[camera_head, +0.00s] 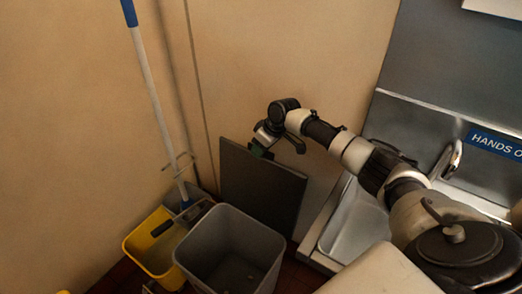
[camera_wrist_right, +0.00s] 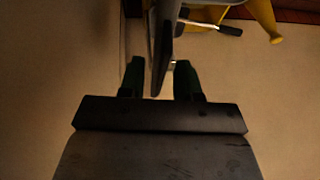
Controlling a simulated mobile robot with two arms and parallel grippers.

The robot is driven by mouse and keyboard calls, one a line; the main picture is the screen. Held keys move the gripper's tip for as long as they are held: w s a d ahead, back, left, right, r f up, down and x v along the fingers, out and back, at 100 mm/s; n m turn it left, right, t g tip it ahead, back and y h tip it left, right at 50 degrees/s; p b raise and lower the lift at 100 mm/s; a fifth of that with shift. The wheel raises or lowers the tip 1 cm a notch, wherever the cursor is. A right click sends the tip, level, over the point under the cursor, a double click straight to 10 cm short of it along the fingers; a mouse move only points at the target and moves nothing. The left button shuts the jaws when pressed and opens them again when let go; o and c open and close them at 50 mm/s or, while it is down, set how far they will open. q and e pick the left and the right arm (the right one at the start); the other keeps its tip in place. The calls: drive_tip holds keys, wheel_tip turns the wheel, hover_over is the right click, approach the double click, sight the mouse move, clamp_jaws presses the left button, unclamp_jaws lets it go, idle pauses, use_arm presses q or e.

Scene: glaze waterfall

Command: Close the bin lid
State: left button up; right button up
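The grey bin (camera_head: 213,279) stands open on the floor, its inside dark. Its flat dark grey lid (camera_head: 265,195) stands raised, nearly upright, behind the opening against the wall. My right gripper (camera_head: 262,151) is at the lid's top edge, near its left corner. In the right wrist view the lid (camera_wrist_right: 163,45) shows edge-on, reaching down between the two green fingers of my right gripper (camera_wrist_right: 161,80). A gap shows on each side of the lid, so the fingers are open around it. My left gripper is not in view.
A yellow mop bucket (camera_head: 144,256) stands left of the bin, with a blue-topped mop handle (camera_head: 151,85) leaning up from it. A metal sink (camera_head: 352,226) is at the right, below a blue sign (camera_head: 495,144). Walls close in behind the lid.

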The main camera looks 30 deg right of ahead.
clamp_jaws()
